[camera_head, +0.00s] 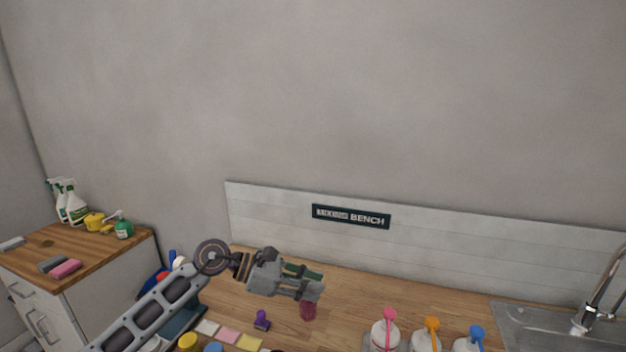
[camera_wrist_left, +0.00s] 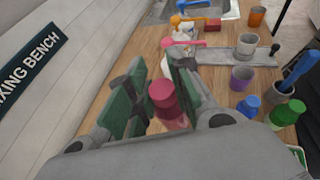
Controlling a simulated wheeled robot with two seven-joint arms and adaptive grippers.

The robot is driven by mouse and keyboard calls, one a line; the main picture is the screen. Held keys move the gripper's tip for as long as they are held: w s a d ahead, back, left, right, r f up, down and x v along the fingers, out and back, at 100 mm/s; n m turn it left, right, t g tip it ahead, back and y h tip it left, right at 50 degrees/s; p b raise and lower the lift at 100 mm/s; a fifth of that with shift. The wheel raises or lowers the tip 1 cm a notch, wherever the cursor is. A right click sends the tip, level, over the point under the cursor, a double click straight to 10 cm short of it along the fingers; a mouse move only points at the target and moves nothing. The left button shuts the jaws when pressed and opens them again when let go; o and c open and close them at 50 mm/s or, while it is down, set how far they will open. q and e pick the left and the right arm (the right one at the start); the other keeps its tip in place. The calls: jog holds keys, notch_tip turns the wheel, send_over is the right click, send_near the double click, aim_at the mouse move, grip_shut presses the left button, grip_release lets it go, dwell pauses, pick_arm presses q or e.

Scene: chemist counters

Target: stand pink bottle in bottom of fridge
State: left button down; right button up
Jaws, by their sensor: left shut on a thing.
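My left gripper (camera_head: 313,282) reaches in over the wooden bench in the head view. Its jaws are shut on the pink bottle (camera_head: 308,312), whose dark pink end shows below the fingers. In the left wrist view the bottle (camera_wrist_left: 163,97) sits between the green-padded fingers of the gripper (camera_wrist_left: 160,92), partly hidden by them. I cannot tell whether it touches the bench. The fridge is not in view. My right gripper is not in view.
Squeeze bottles with pink (camera_head: 390,314), orange (camera_head: 432,325) and blue (camera_head: 476,333) tops stand on the bench at right, near a sink (camera_head: 520,318). A purple item (camera_head: 262,320) stands nearby. Spray bottles (camera_head: 75,205) stand on the left counter (camera_head: 100,255).

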pick_arm(q)
jog(key=shift+s+f+p, duration=0.1)
jog(key=shift+f+p, duration=1)
jog(key=shift+f, duration=6.15)
jog(key=shift+a, duration=0.2)
